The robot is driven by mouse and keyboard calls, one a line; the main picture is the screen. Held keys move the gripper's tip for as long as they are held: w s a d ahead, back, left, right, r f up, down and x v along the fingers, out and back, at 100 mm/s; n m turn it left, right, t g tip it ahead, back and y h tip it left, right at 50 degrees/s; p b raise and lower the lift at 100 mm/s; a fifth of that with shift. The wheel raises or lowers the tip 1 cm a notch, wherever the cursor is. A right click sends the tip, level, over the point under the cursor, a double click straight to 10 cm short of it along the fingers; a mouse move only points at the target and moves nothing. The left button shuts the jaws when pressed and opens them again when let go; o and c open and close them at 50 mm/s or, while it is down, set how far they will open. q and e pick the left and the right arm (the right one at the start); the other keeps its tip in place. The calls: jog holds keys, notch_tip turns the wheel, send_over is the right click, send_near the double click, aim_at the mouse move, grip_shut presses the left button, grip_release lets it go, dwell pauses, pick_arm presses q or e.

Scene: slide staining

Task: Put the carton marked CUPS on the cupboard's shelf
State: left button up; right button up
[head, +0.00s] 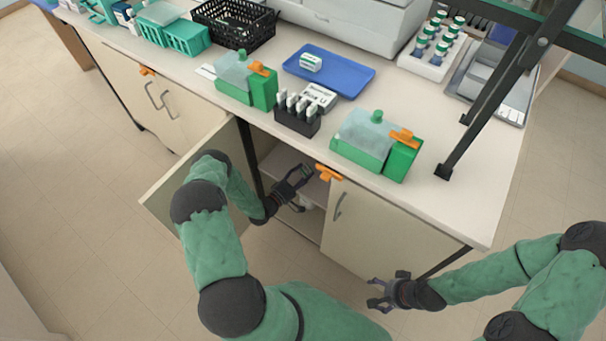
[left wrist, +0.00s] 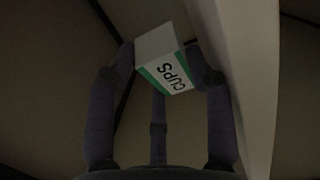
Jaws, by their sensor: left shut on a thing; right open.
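The white carton with a green band, marked CUPS (left wrist: 168,62), is between the fingers of my left gripper (left wrist: 165,68) in the left wrist view. In the head view, my left gripper (head: 297,184) is at the cupboard's opening; I cannot clearly make out the carton there. The cupboard's door (head: 163,200) stands open to the left. A pale shelf (head: 270,166) shows inside, partly hidden by my left arm and gripper. I cannot tell whether the carton touches the shelf. My right gripper (head: 377,294) is open and empty, in front of the closed right-hand door.
A pale panel (left wrist: 245,80) stands close beside my left gripper in the left wrist view.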

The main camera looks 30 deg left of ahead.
pick_arm(q)
jog(key=shift+f, duration=0.2)
jog(key=o, duration=0.8)
jog(key=shift+s+d, duration=0.1)
jog(key=shift+o, duration=0.2)
jog(key=shift+r, duration=0.35)
jog(key=p+v, duration=0.3)
jog(key=v, duration=0.9)
jog(key=shift+r+p, duration=0.3)
jog(key=shift+p, duration=0.05)
